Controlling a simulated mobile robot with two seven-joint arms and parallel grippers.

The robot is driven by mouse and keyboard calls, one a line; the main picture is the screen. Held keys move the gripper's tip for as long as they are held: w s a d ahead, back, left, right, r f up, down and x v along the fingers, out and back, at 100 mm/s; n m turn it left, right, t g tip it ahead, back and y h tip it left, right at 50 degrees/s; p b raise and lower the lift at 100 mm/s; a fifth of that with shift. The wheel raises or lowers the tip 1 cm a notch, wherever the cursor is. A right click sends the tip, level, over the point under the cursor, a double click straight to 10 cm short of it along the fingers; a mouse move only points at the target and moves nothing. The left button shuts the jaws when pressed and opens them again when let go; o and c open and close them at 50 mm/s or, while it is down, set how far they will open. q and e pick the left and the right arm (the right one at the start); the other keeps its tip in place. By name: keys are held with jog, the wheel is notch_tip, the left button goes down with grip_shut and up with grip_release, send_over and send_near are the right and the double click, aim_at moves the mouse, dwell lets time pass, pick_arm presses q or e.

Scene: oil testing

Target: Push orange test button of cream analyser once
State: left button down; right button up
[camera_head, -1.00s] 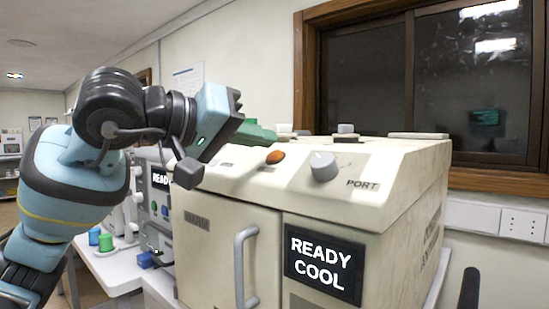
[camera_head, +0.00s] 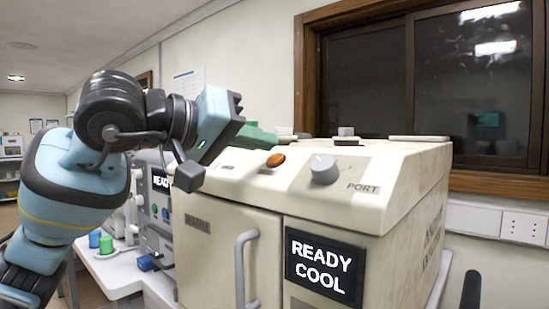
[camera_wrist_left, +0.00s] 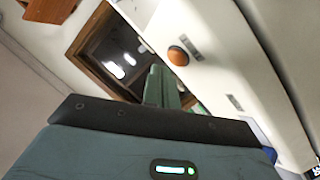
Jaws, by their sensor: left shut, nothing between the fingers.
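The cream analyser (camera_head: 235,188) fills the middle of the head view, with a dark screen (camera_head: 325,266) reading "READY COOL". Its orange button (camera_head: 276,160) sits on the sloped top panel, left of a grey knob (camera_head: 324,169). The button also shows in the left wrist view (camera_wrist_left: 178,56), to the right of the fingers. My left gripper (camera_head: 262,138) has its green fingers shut with nothing between them. They are above and behind the button in the picture and appear apart from it. The left wrist view shows the fingers (camera_wrist_left: 163,86) close together. My right gripper is not in view.
A second, grey device (camera_head: 158,205) stands behind at the left, beside blue and green containers (camera_head: 106,244) on a white table. Small items lie on the analyser's top. A brown-framed window (camera_head: 430,90) is behind. A door handle (camera_head: 243,270) sticks out in front.

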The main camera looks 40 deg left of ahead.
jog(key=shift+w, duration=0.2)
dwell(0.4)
pick_arm(q)
jog(key=shift+f, duration=0.1)
jog(key=shift+w+f, duration=0.25)
jog(key=shift+w+f, duration=0.25)
jog(key=shift+f, duration=0.15)
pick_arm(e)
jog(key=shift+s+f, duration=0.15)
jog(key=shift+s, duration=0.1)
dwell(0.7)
pick_arm(q)
jog(key=shift+r, duration=0.1)
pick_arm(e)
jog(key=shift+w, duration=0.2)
pick_arm(q)
jog(key=shift+s+r+p, duration=0.35)
jog(key=shift+r+p, duration=0.05)
jog(key=shift+r, duration=0.1)
jog(key=shift+s+r, duration=0.1)
jog(key=shift+s, duration=0.05)
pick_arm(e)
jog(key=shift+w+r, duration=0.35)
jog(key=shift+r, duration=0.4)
